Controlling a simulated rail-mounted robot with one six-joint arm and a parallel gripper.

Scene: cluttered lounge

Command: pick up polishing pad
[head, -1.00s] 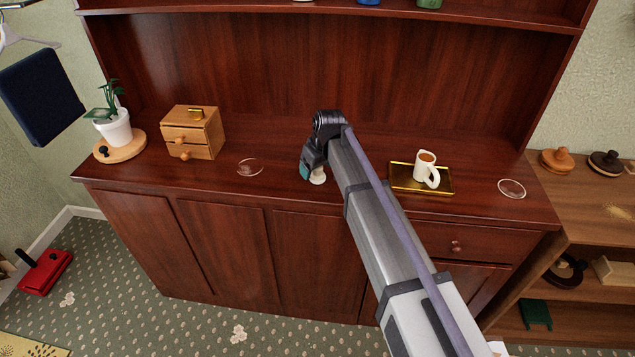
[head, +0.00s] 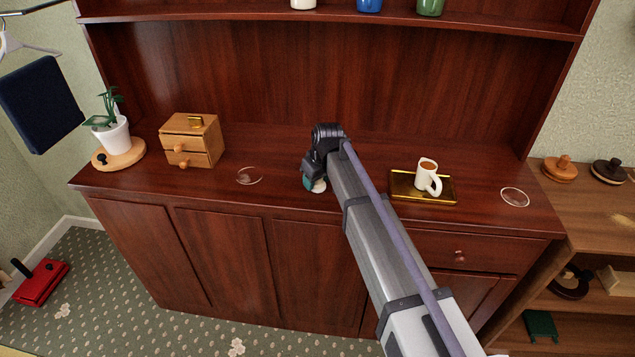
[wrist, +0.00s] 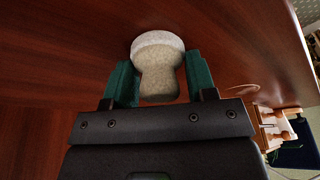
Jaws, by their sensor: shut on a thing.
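The polishing pad is a pale cream, mushroom-shaped piece with a wide rounded end and a narrower stem; it shows in the wrist view (wrist: 159,62). In the head view the pad (head: 319,187) is a small pale patch on the dark red sideboard, mostly hidden by my gripper (head: 311,184). In the wrist view my gripper (wrist: 159,85) has its two green fingers on either side of the pad's stem, shut on it. The pad appears to be at the sideboard top; I cannot tell whether it touches.
A gold tray (head: 402,193) with a white cup (head: 427,178) stands to the right on the sideboard (head: 275,190). Clear discs lie left (head: 249,176) and far right (head: 515,197). A small wooden drawer box (head: 191,140) and a potted plant (head: 115,132) stand left.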

